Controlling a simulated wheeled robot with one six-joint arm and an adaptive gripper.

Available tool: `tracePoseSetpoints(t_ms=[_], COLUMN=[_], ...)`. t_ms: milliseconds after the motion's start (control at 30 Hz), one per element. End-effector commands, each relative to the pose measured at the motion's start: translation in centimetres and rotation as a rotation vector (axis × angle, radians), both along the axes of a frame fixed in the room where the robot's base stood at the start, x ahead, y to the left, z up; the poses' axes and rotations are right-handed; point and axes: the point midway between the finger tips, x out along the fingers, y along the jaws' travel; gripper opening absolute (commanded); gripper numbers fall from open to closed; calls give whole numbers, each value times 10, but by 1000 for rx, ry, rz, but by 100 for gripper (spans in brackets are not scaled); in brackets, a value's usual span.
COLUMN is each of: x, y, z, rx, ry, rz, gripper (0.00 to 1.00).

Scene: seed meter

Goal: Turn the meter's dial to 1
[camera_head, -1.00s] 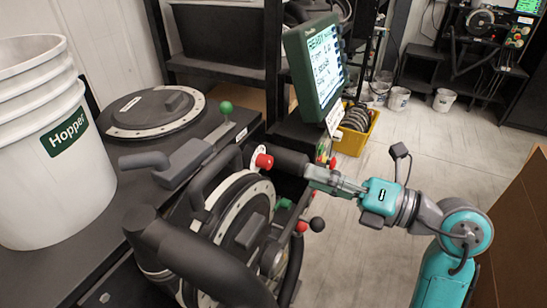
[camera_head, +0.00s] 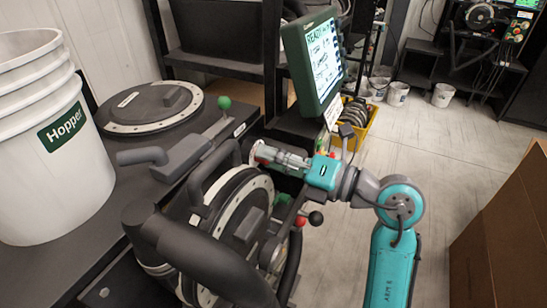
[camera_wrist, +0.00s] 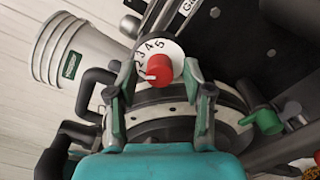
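The meter's dial is a red knob (camera_wrist: 158,70) on a white numbered disc (camera_wrist: 168,48) in the wrist view. The digits 5, 4 and 3 are readable; the lower ones are too small or partly covered. A white mark on the knob points to the lower left, and I cannot tell exactly which number it meets. My gripper (camera_wrist: 156,82) is open, one finger on each side of the knob with gaps showing. In the head view the red knob (camera_head: 262,159) is partly hidden at the tip of my gripper (camera_head: 270,156).
The round meter housing (camera_head: 238,208) with thick dark pipes stands below the dial. A green screen reading READY (camera_head: 322,62) stands close behind my arm. A green-ball lever (camera_head: 224,103) and a white hopper bucket (camera_head: 50,150) are on the left.

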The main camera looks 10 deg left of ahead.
Motion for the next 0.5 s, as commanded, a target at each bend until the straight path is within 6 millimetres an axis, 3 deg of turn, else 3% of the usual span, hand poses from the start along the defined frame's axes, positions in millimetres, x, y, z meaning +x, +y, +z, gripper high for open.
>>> tracePoseSetpoints(t_ms=[33,167,500], x=[0,0,0], y=[0,0,0], z=[0,0,0], rx=[0,0,-11], ry=[0,0,-31], rz=[0,0,0], gripper=[34,1,0])
